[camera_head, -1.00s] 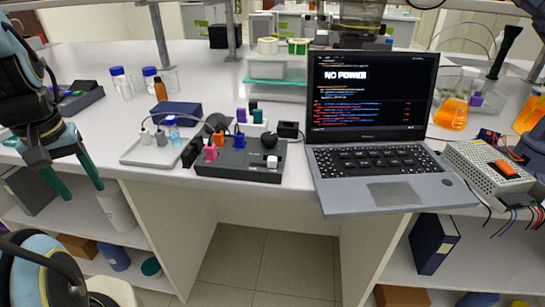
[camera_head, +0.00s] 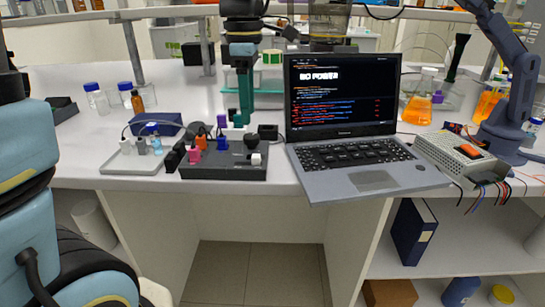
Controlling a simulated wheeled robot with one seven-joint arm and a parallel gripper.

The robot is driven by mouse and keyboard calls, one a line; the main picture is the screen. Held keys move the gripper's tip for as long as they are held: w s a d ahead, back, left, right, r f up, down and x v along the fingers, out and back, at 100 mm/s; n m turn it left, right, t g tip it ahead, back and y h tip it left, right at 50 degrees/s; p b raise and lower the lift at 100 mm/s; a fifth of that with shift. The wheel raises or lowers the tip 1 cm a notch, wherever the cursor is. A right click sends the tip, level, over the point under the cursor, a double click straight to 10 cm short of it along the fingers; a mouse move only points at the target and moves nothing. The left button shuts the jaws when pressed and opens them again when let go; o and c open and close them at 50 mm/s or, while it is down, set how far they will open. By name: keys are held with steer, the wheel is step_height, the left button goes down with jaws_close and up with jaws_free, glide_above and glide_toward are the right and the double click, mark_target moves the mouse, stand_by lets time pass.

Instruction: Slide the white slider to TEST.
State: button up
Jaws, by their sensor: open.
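The black rig box (camera_head: 228,171) sits on the bench left of the laptop. The white slider (camera_head: 256,159) is at the right end of its front part. Labels on the box, including TEST, are too small to read. A round black knob (camera_head: 250,142) stands just behind the slider, and a pink connector (camera_head: 194,155) is at the left. My gripper (camera_head: 241,121) points down behind and above the box, with its teal fingers open and apart from the slider. Seen nearly edge-on, the fingers overlap, so the gap between them is hard to see.
The open laptop (camera_head: 368,181) shows "NO POWER". A pale tray (camera_head: 138,162) with small bottles lies left of the box, and a dark blue box (camera_head: 155,124) behind it. A power supply (camera_head: 455,155) with loose wires and a dark blue arm (camera_head: 508,85) are at the right.

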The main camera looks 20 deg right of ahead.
mark_target(256, 155)
steer(key=f, duration=0.7)
steer(key=d+f+p, duration=0.1)
steer(key=f, duration=0.2)
steer(key=shift+s+f, duration=0.2)
steer(key=shift+s, duration=0.2)
jaws_close()
stand_by(1.0)
